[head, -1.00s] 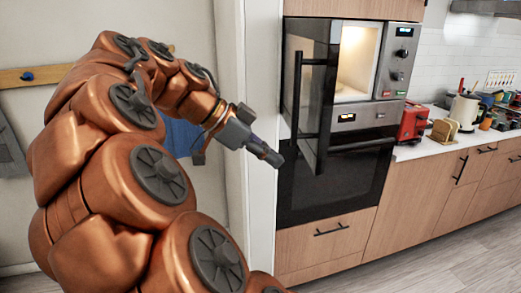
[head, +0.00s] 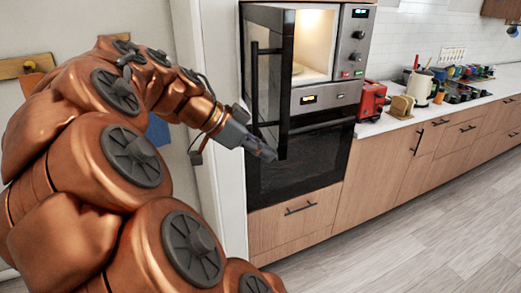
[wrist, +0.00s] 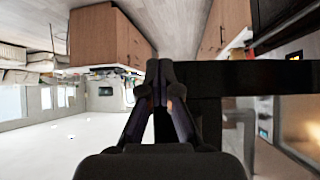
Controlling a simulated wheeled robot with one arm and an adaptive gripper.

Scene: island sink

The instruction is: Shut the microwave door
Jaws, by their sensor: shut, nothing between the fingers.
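The microwave (head: 357,50) is built into a tall cabinet, its lit interior (head: 312,45) exposed. Its dark glass door (head: 274,80) stands open, swung outward on the left side, with a long vertical black handle (head: 255,85). My gripper (head: 268,153) is shut and empty, beside the lower end of the door in the head view; whether it touches is unclear. In the wrist view my gripper's fingertips (wrist: 160,70) are together, with a dark bar-like part (wrist: 250,78) close by on the right. The lit microwave interior (wrist: 300,115) shows at the right edge.
A dark oven (head: 300,160) sits below the microwave, above a wooden drawer (head: 300,215). A red appliance (head: 370,100) and several items stand on the counter to the right. A white wall edge (head: 215,180) is close left of the cabinet. The floor at right is clear.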

